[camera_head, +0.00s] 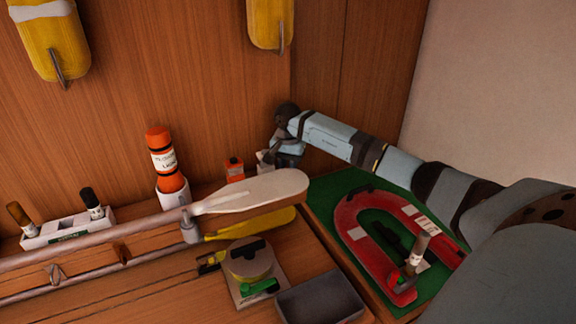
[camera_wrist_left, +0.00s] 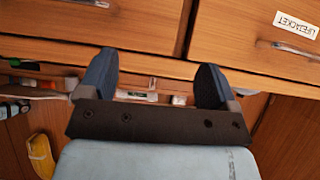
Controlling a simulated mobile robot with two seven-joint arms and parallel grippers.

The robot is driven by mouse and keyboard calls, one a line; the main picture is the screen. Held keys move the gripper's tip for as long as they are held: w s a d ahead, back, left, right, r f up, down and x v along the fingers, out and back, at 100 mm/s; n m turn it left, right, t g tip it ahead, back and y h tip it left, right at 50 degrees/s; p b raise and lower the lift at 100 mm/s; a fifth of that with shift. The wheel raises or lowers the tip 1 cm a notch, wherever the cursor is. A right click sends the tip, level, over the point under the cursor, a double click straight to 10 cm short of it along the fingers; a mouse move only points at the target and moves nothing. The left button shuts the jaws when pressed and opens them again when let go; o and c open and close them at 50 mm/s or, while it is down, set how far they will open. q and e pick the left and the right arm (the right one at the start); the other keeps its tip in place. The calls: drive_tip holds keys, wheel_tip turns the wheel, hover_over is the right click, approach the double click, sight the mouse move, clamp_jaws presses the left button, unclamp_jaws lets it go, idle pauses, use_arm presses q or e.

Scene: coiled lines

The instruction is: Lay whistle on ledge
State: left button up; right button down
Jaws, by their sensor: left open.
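I cannot pick out the whistle for certain. A small green piece (camera_head: 260,287) lies on a grey plate beside a round tan disc (camera_head: 250,258). A small orange box (camera_head: 235,168) stands by the back wall. The ledge is not clearly marked out; a wooden surface (camera_head: 170,272) runs along the wall. My right gripper (camera_head: 268,156) is by the wall near the orange box, partly hidden, and its jaws are unclear. My left gripper (camera_wrist_left: 153,82) shows only in the left wrist view, open and empty, in front of wooden drawers and a shelf opening.
An orange flare-like cylinder (camera_head: 165,165) stands in a white holder. Two oars (camera_head: 250,190) cross the scene. A dark tray (camera_head: 320,298) and a green board (camera_head: 330,200) with a red horseshoe ring (camera_head: 352,225) lie right. A LIFEJACKET label (camera_wrist_left: 296,24) marks a drawer.

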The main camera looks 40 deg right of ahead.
drive_tip(key=c, duration=1)
unclamp_jaws()
drive_tip(key=shift+r+p, duration=0.2)
drive_tip(key=shift+p, duration=0.1)
drive_tip(key=shift+r+b, duration=0.3)
drive_tip(key=shift+r, duration=0.1)
wheel_tip(320, 180, up, 11)
drive_tip(key=b, duration=0.1)
drive_tip(key=shift+b, duration=0.35)
